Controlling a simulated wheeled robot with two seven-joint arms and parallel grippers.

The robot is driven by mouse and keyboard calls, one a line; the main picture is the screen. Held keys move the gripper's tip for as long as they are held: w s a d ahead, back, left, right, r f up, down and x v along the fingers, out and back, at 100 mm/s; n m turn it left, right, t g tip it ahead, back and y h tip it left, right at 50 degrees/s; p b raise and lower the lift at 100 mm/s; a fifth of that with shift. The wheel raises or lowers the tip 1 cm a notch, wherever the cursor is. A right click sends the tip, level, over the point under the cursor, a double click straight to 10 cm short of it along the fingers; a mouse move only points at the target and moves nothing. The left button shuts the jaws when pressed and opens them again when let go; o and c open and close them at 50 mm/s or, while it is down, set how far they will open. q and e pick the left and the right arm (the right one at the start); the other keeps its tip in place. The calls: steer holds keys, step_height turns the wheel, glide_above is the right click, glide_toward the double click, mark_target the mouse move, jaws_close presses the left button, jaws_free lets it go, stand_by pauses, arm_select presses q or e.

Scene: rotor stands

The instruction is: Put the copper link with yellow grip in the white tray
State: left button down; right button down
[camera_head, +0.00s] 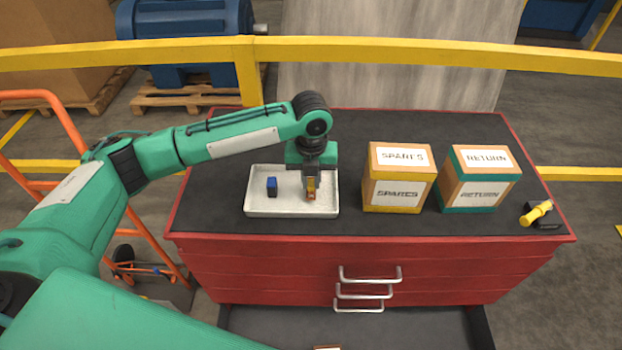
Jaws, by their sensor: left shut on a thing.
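The white tray (262,207) lies on the dark top of the red cabinet, toward its left end. My left gripper (310,192) points down over the right half of the tray. It is shut on a small copper piece with yellow on it, the copper link with yellow grip (311,193). The fingers cover part of the link. I cannot tell whether the link touches the tray floor. A small blue block (271,186) sits in the left half of the tray. My right gripper is not in view.
A yellow-based SPARES box (398,196) and a teal-edged RETURN box (480,194) stand right of the tray. A yellow-and-black tool (537,212) lies near the right edge of the red cabinet (260,268). A yellow rail (400,52) runs behind.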

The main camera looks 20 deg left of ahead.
mark_target(311, 183)
arm_select(q)
steer(key=shift+f, duration=0.7)
steer(key=shift+f, duration=0.1)
steer(key=c, duration=1.4)
jaws_free()
steer(key=shift+r+b, duration=0.3)
steer(key=shift+r, duration=0.2)
step_height(311, 183, up, 11)
steer(key=b, duration=0.4)
steer(key=shift+r, duration=0.15)
